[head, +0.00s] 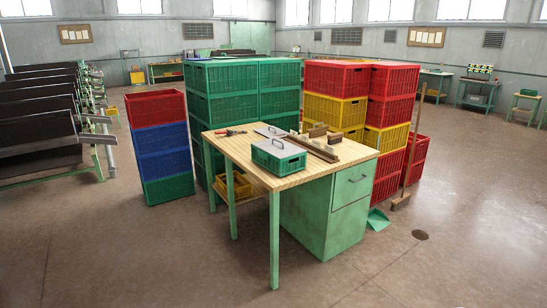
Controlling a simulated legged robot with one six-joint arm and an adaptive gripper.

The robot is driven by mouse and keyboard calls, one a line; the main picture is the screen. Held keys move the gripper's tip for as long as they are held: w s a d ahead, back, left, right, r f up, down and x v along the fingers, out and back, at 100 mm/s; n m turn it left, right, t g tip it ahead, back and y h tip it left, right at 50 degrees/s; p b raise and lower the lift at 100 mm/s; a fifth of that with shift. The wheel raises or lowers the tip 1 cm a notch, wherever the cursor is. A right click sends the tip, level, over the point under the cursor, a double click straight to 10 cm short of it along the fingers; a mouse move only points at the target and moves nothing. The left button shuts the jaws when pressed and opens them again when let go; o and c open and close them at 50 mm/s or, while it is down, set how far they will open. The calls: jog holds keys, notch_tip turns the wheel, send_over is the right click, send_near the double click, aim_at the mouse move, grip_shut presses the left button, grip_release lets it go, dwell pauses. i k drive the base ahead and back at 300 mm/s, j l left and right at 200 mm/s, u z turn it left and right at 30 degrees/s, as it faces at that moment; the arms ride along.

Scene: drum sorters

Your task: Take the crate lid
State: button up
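A small green crate (268,162) stands on the wooden top of a green workbench (240,158), near its front middle. A flat light-grey lid (287,150) with a dark handle lies on top of this crate. Just behind it on the bench lies another flat grey piece (264,131), also with a dark handle; it looks like a second lid. My gripper is not in view, and nothing is seen touching the lid or the crate.
Red-handled pliers (230,132) and brown wooden pieces (318,148) lie on the bench. Tall stacks of green crates (230,78) and red and yellow crates (338,108) stand behind; another stack (161,148) is left. A broom (413,150) and dustpan (378,220) are right. The front floor is clear.

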aim_at(280, 149)
jog(key=i, duration=1.75)
jog(key=i+u, duration=0.25)
jog(key=i, duration=0.25)
jog(key=i+l+u, duration=0.25)
jog(key=i, duration=0.2)
jog(key=i+l+u, duration=0.3)
jog(key=i, duration=0.2)
jog(key=i+l+u, duration=0.25)
jog(key=i, duration=0.2)
jog(key=l, duration=0.05)
